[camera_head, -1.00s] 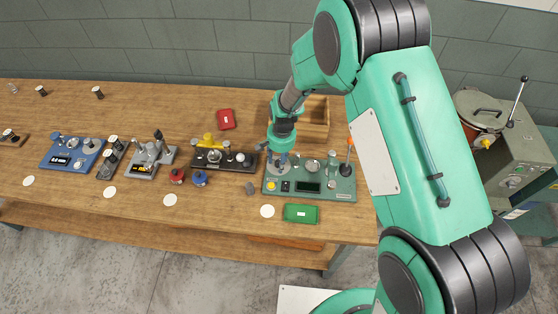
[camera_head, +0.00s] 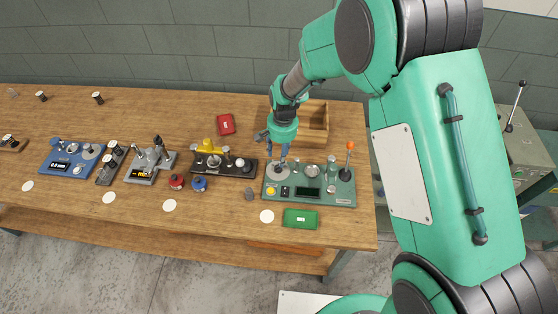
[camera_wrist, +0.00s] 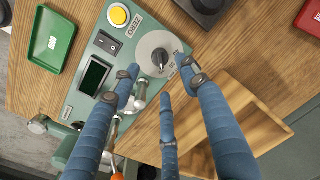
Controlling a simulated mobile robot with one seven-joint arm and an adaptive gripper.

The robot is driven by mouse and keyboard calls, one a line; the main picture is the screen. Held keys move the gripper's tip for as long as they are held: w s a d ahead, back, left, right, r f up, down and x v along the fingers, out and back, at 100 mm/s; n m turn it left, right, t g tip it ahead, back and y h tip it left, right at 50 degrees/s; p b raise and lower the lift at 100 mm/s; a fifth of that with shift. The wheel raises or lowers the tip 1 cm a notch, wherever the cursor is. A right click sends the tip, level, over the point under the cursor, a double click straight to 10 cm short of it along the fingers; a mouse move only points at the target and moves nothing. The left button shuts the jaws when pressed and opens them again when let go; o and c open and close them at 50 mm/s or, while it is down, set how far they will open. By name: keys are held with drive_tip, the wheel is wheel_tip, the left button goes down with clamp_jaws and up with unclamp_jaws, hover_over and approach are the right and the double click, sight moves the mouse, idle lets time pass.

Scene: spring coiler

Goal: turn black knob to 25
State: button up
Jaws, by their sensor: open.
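The black knob (camera_wrist: 160,58) sits in the middle of a round grey dial (camera_wrist: 153,48) on the green coiler panel (camera_wrist: 130,30). The dial's markings are too small to read. In the head view the green panel (camera_head: 340,198) stands near the right end of the table, with the dial (camera_head: 278,172) at its left. My gripper (camera_head: 278,158) is over the dial, fingers down. In the wrist view my gripper (camera_wrist: 160,76) shows three blue fingers spread apart around the knob's area, with nothing held. I cannot tell whether any finger touches the knob.
The panel also bears a yellow button (camera_wrist: 118,16), a black switch (camera_wrist: 107,42), a dark display (camera_wrist: 93,77) and an orange-tipped lever (camera_head: 348,158). A wooden box (camera_head: 313,120) stands behind it. A green tray (camera_head: 300,219) lies in front. Other devices stand to the left.

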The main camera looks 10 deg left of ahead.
drive_tip(key=shift+d+r, duration=0.15)
drive_tip(key=shift+r, duration=1.85)
drive_tip(key=s+d+r+t+b, duration=0.1)
drive_tip(key=s+d+r, duration=0.2)
drive_tip(key=d+r, duration=0.3)
drive_tip(key=s+d+r+n+t+b, duration=0.1)
drive_tip(key=s+d+r, duration=0.35)
drive_tip(key=r, duration=0.45)
drive_tip(key=s+d+r+t+b, duration=0.1)
drive_tip(key=s+d+r, duration=0.1)
drive_tip(key=d+r, duration=0.45)
drive_tip(key=s+d+r+b, duration=0.1)
drive_tip(key=s+d+r, duration=0.1)
drive_tip(key=s, duration=0.5)
drive_tip(key=s+d+r+t, duration=0.1)
drive_tip(key=s+d+r, duration=0.1)
drive_tip(key=s+d, duration=0.3)
drive_tip(key=s+d+r+n+t+b, duration=0.1)
drive_tip(key=s+d+r, duration=0.1)
drive_tip(key=s, duration=0.6)
drive_tip(key=shift+s+d+h+b, duration=0.3)
drive_tip(key=shift+d+b, duration=0.05)
drive_tip(key=shift+d, duration=0.45)
